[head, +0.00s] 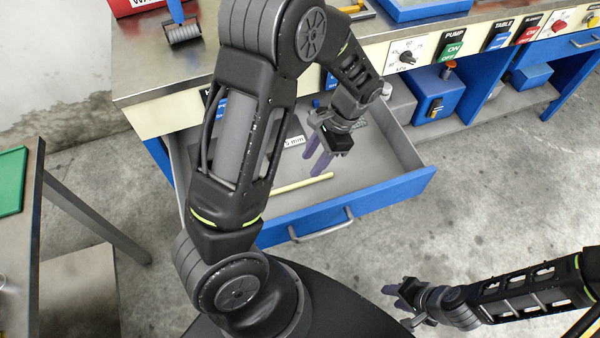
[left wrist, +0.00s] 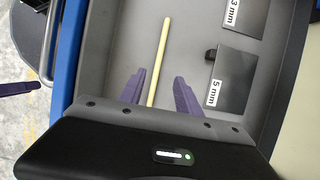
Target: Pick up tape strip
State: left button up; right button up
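The tape strip looks like a thin cream-coloured strip (head: 302,184) lying in the open drawer. In the left wrist view the strip (left wrist: 159,60) runs lengthwise, its near end between the finger tips. My left gripper (head: 316,165) is over the drawer, pointing down, with its purple fingers apart and nothing held. In the left wrist view the left gripper's fingers (left wrist: 160,88) stand on either side of the strip, apart from it. My right gripper (head: 393,296) is low at the right, outside the drawer, with its purple fingers apart and empty.
The blue-fronted drawer (head: 375,196) stands open below the workbench (head: 160,80). Dark plates labelled 5 mm (left wrist: 232,80) and 3 mm (left wrist: 243,14) lie in it beside the strip. A control panel with a PUMP switch (head: 451,48) is on the bench front. A side table (head: 22,245) stands left.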

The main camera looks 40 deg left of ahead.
aim_at(301, 183)
pick_arm(q)
jog(key=shift+s+d+r, duration=0.1)
jog(key=shift+r, duration=0.05)
jog(key=shift+x, duration=1.35)
jog(key=x, duration=0.5)
jog(key=shift+d+f, duration=0.1)
jog(key=shift+f, duration=0.1)
jog(key=shift+c, duration=0.2)
grip_shut()
